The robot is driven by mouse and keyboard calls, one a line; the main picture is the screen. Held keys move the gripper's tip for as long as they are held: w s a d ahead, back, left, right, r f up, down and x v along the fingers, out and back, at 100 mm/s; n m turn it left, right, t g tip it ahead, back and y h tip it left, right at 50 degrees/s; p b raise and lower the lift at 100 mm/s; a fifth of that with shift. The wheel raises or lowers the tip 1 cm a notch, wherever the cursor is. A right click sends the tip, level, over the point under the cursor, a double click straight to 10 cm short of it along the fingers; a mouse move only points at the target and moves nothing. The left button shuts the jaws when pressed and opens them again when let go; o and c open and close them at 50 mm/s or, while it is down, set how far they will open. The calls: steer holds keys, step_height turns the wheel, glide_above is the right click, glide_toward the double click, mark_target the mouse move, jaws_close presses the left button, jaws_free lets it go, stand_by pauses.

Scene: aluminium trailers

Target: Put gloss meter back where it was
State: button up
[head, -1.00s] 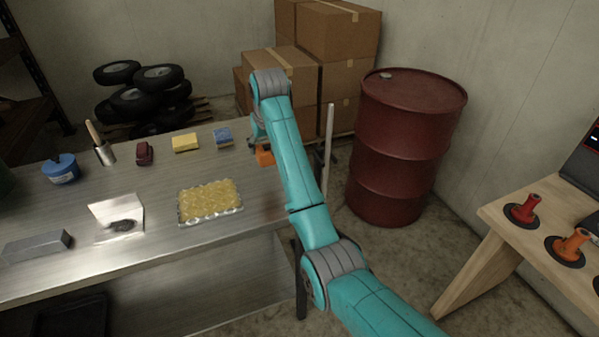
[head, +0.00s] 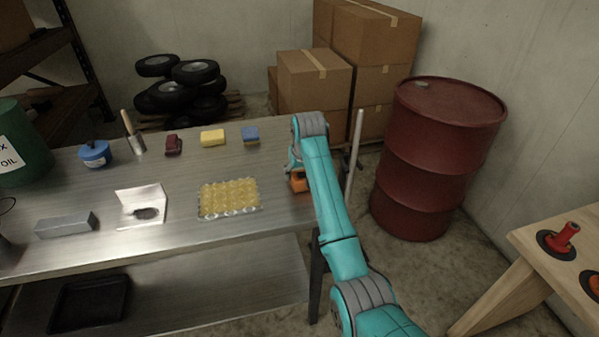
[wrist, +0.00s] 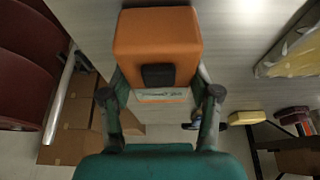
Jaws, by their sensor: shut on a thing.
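The gloss meter appears to be the orange box-like device with a dark square pad, large in the wrist view (wrist: 157,35). My gripper (wrist: 160,82) is shut on it, one finger on each side. In the head view the orange device (head: 299,183) shows only partly, at the right end of the metal table (head: 180,180), with my arm covering the rest. I cannot tell whether its underside touches the table top.
A tray of yellow pieces (head: 229,197) lies left of the device. Blue (head: 250,135) and yellow (head: 212,138) sponges and a dark red item (head: 173,146) line the back. A red drum (head: 440,155) and cardboard boxes (head: 315,85) stand beyond the table's right end.

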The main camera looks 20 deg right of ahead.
steer(key=shift+f, duration=0.1)
steer(key=o, duration=1.5)
steer(key=shift+c, duration=0.2)
steer(key=v, duration=1.2)
steer(key=shift+s, duration=0.1)
